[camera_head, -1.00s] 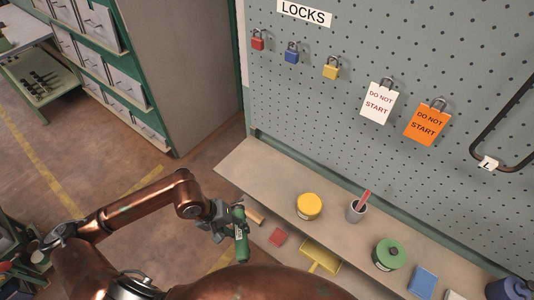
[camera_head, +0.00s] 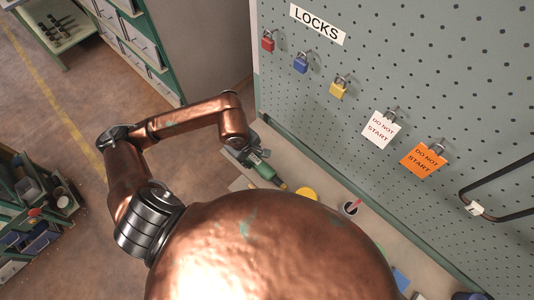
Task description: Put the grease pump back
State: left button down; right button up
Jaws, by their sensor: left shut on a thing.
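The grease pump (camera_head: 264,171), a green cylinder with a yellowish tip, is in my left gripper (camera_head: 250,158). The gripper is shut on it, and the fingers are small and partly hidden. The pump is tilted, with its tip pointing down and right, over the left part of the shelf (camera_head: 290,154) below the pegboard. I cannot tell whether it touches the shelf. My right gripper is out of view.
On the shelf stand a yellow tin (camera_head: 307,194) and a grey cup (camera_head: 350,208) with a red item. The pegboard (camera_head: 400,70) rises behind, with padlocks and tags. My own copper body hides much of the shelf. A rack of bins (camera_head: 35,205) stands at left.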

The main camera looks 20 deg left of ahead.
pick_arm(q)
jog(key=w+f, duration=0.2)
jog(key=w+d+f+p, duration=0.1)
jog(key=w, duration=0.1)
jog(key=w+d+f, duration=0.1)
jog(key=w+f, duration=0.1)
jog(key=shift+f+p, duration=0.35)
jog(key=shift+w+d+f, duration=0.15)
jog(key=shift+w+f, duration=0.35)
jog(key=shift+f, duration=0.15)
notch_tip(320, 180, down, 3)
jog(key=shift+r+p, duration=0.1)
jog(key=shift+p, duration=0.3)
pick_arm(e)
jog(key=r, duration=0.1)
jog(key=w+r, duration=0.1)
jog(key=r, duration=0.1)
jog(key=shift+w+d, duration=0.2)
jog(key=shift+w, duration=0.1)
pick_arm(q)
jog(key=shift+f, duration=0.25)
jog(key=c, duration=1.4)
grip_release()
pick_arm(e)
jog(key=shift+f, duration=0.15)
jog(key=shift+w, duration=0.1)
